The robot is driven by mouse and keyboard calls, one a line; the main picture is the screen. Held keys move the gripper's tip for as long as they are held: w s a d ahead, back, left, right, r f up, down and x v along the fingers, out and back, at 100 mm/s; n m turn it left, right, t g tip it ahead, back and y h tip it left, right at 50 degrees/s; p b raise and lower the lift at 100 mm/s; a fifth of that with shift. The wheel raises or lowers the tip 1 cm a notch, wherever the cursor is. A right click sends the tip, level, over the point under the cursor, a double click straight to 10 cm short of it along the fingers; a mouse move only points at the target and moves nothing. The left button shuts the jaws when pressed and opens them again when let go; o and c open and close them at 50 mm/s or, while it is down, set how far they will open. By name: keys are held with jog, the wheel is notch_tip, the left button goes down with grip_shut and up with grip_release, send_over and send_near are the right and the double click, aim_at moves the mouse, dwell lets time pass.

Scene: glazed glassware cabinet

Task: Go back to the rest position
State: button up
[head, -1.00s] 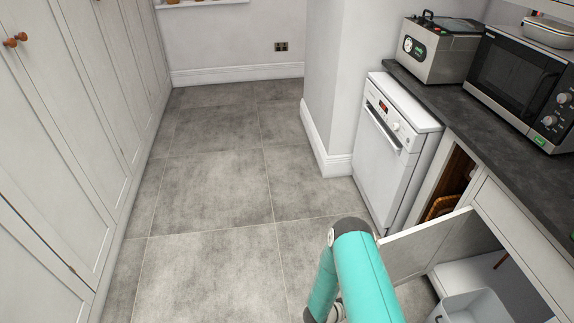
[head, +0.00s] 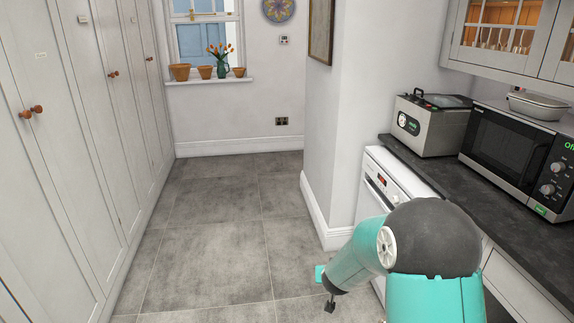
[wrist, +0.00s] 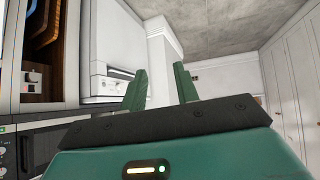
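My gripper shows in the wrist view (wrist: 160,90) as two green fingers standing apart, with nothing between them. The gripper is open and empty. In the head view my teal arm is bent, its dark elbow at the lower right. The far end of the arm hangs over the floor in front of the white dishwasher (head: 394,190). The finger opening is too small to make out in that view.
A microwave (head: 515,155) and a steel appliance (head: 428,125) stand on the dark worktop (head: 450,180). The glazed cabinet (head: 505,38) hangs above. Tall cupboards (head: 75,150) line the left. A wall corner juts out beside the dishwasher. The tiled floor (head: 205,250) ahead is clear.

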jog(key=s+a+r+n+g+y, duration=0.1)
jog(key=s+r, duration=0.6)
jog(key=r, duration=0.3)
jog(key=s+a+r+y, duration=0.2)
jog(key=s+r, duration=0.5)
jog(key=r, duration=0.3)
jog(key=s+d+r+g, duration=0.1)
jog(key=s+d+r, duration=0.1)
jog(key=s, duration=0.8)
jog(key=s+d+r+g+h, duration=0.1)
jog(key=s+d+r, duration=0.1)
jog(key=s, duration=0.9)
jog(key=shift+d+r+h, duration=0.15)
jog(key=shift+r+h, duration=0.15)
jog(key=shift+r, duration=0.45)
jog(key=shift+d+m, duration=0.15)
jog(key=shift+m, duration=0.15)
